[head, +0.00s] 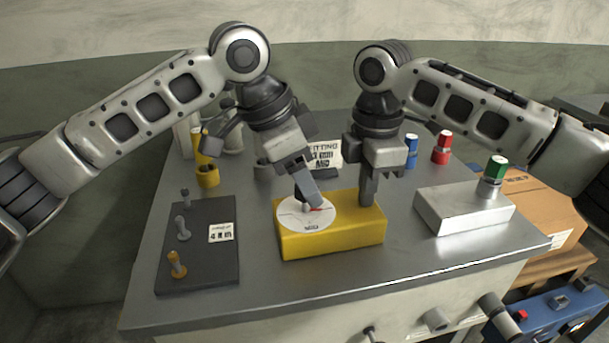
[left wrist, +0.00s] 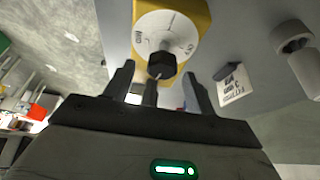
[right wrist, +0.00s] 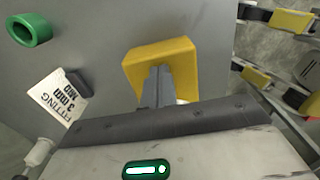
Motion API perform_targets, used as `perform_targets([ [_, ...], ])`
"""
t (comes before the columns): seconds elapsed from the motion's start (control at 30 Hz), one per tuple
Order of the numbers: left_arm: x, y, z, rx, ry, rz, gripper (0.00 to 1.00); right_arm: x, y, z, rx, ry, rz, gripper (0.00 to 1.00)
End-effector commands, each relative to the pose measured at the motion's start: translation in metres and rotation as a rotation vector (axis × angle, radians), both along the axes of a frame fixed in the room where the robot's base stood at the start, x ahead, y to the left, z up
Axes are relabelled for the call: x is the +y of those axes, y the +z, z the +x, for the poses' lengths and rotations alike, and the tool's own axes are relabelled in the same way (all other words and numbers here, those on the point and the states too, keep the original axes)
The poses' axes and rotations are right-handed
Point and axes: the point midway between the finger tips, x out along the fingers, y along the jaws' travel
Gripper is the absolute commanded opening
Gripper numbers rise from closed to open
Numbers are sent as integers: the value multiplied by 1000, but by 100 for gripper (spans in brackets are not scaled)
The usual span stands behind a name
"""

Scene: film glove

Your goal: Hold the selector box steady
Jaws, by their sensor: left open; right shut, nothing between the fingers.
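The selector box (head: 345,236) is a yellow block on the grey bench, with a white round dial (head: 290,213) on the left part of its top. My left gripper (head: 310,190) is over the dial. In the left wrist view its fingers (left wrist: 161,82) stand apart, with the dark knob (left wrist: 160,65) showing between and beyond them. My right gripper (head: 368,198) points down at the right part of the box top, fingers shut and empty. In the right wrist view its fingers (right wrist: 157,88) overlap the yellow box (right wrist: 140,62); I cannot tell whether they press on it.
A dark panel with several levers (head: 200,245) lies left of the box. Blue (head: 411,150) and red (head: 441,148) posts and a printed card (head: 326,155) are behind. The bench front is clear.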

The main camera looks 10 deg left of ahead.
Motion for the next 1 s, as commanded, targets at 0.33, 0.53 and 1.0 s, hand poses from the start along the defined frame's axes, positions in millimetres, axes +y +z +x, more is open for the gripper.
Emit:
perform_targets([
  [0.33,-2,-5,0,1,0,0,53,-1,-7,-2,12,0,-8,0],
  [0.53,-2,-4,0,1,0,0,11,-1,-7,-2,11,0,-8,0],
  [1.0,-2,-4,-1,1,108,1,11,-1,-7,-1,10,-2,-7,0],
])
